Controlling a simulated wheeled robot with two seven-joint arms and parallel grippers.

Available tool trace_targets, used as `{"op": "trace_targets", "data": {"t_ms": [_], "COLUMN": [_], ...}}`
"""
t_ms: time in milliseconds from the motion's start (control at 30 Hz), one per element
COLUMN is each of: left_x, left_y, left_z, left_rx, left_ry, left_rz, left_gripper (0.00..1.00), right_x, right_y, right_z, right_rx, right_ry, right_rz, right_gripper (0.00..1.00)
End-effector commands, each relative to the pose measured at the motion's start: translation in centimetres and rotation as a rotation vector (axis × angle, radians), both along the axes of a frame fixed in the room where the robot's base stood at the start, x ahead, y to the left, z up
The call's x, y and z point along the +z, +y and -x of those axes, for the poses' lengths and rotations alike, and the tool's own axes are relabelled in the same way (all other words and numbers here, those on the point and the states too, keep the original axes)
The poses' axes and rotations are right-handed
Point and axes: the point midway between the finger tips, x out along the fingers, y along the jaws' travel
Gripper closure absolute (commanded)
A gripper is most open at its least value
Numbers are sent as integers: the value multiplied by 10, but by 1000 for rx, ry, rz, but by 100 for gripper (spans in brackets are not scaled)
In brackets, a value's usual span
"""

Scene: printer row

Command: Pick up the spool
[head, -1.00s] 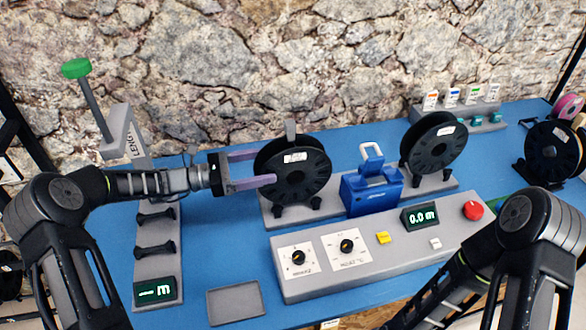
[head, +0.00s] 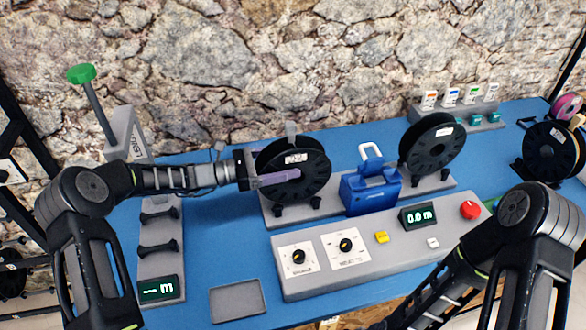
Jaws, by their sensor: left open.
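A black spool (head: 312,163) with a white label stands upright on a grey holder, left of a blue device, in the head view. My left gripper (head: 275,177) reaches in from the left with its purple fingers at this spool. One finger lies across the near face of the spool; the other is hidden, seemingly behind it. The jaws are open around the spool's left part. Whether they touch it cannot be told. A second black spool (head: 434,148) stands at the right end of the holder. My right arm shows at the lower right, its gripper out of the picture.
The blue device (head: 371,190) with a raised handle stands between the spools. A grey control panel (head: 330,279) with knobs and buttons lies in front. A grey tray (head: 237,301) and a green-topped lever (head: 81,74) are at the left. More spools (head: 552,150) stand far right.

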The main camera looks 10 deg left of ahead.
Motion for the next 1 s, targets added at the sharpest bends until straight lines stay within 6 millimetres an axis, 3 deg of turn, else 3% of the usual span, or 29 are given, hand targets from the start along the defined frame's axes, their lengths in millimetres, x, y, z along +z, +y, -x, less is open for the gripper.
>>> {"op": "trace_targets", "data": {"t_ms": [433,1000], "left_x": [0,0], "left_y": [1,1], "left_z": [0,0], "left_rx": [0,0], "left_ry": [0,0], "left_rz": [0,0], "left_gripper": [24,69], "right_x": [0,0], "right_y": [0,0], "right_z": [0,0], "right_rx": [0,0], "right_ry": [0,0], "right_rz": [0,0], "right_gripper": [64,64]}}
